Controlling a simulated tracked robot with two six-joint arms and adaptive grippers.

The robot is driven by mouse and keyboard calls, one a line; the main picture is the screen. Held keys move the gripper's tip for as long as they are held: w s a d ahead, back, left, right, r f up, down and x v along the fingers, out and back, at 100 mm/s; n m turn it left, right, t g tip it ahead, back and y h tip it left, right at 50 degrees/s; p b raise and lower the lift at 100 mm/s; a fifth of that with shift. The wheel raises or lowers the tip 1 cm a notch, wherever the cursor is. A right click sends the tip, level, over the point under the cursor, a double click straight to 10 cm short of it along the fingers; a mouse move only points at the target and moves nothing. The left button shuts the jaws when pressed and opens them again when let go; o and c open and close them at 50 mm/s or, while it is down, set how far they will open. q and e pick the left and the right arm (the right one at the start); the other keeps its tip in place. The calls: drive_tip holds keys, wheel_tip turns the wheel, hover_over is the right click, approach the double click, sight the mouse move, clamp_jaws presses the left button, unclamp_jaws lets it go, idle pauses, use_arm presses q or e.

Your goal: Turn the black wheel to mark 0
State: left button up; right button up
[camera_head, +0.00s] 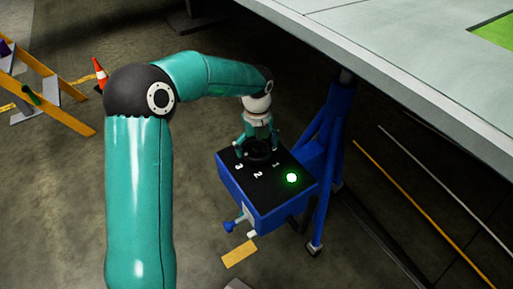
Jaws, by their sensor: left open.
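The black wheel (259,158) sits on the black top of a blue box (245,198). White marks 3 (239,167), 2 (258,175) and 1 (276,164) show on the near side around it. Mark 0 is not seen. A round green light (291,178) glows on the box top at the right. My left gripper (258,150) points down over the wheel with its fingers spread open at the wheel's sides. Whether the fingers touch the wheel I cannot tell. The gripper hides the wheel's far part. My right gripper is not in view.
A blue stand (328,160) rises right beside the box, under the large pale wing panel (400,60) at the upper right. A blue knob (229,227) sticks out of the box front. An orange cone (100,74) and yellow ladder (60,90) are at the left.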

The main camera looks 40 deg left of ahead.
use_arm(q)
drive_tip(key=c, duration=0.8)
drive_tip(key=shift+a, duration=0.1)
drive_tip(key=shift+c, duration=0.5)
drive_tip(key=shift+n, duration=0.3)
